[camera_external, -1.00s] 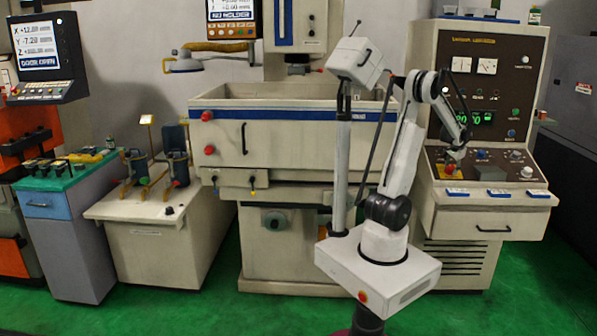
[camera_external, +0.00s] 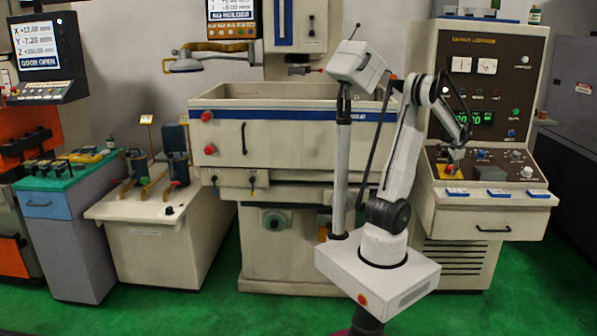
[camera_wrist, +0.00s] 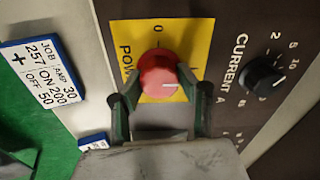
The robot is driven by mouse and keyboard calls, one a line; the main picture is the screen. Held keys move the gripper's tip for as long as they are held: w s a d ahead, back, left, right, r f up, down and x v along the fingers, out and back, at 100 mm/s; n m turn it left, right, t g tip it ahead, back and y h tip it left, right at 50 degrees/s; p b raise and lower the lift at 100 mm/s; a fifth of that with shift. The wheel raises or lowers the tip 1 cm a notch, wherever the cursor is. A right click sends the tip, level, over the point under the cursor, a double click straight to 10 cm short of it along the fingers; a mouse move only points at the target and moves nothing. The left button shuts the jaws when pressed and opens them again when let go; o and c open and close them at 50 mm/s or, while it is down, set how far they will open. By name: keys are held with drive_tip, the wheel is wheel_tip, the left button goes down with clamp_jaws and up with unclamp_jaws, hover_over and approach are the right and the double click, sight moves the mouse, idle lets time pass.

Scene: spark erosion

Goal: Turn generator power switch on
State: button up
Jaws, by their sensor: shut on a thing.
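The generator power switch is a red round knob (camera_wrist: 160,75) with a white pointer line, on a yellow plate (camera_wrist: 195,35) marked "0" and partly readable "PO...". In the wrist view the pointer line runs to the right, away from the "0" above the knob. My gripper (camera_wrist: 160,100) has one finger on each side of the knob and is shut on it. In the external view my gripper (camera_external: 456,155) is at the left of the generator's sloped control panel (camera_external: 500,172); the knob is largely hidden there.
A black "CURRENT" knob (camera_wrist: 265,76) is just right of the switch in the wrist view. A labelled card (camera_wrist: 40,72) lies to the left. The generator cabinet (camera_external: 487,100) has meters and a lit green display (camera_external: 474,118). The machine tank (camera_external: 280,125) stands left of my arm.

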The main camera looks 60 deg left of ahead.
drive_tip(key=o, duration=1.1)
drive_tip(key=shift+o, duration=0.2)
drive_tip(key=v, duration=1.2)
drive_tip(key=s+d+f+n+t+h, duration=0.1)
drive_tip(key=s+d, duration=0.3)
drive_tip(key=s, duration=0.5)
drive_tip(key=s+d+f+n+t+h, duration=0.1)
drive_tip(key=s+d+f+n, duration=0.1)
drive_tip(key=s, duration=0.7)
drive_tip(key=s+d+f+n+t, duration=0.2)
drive_tip(key=s+d, duration=0.4)
drive_tip(key=s, duration=0.4)
drive_tip(key=shift+f+n+h, duration=0.35)
drive_tip(key=shift+n+h, duration=0.05)
drive_tip(key=shift+n, duration=0.2)
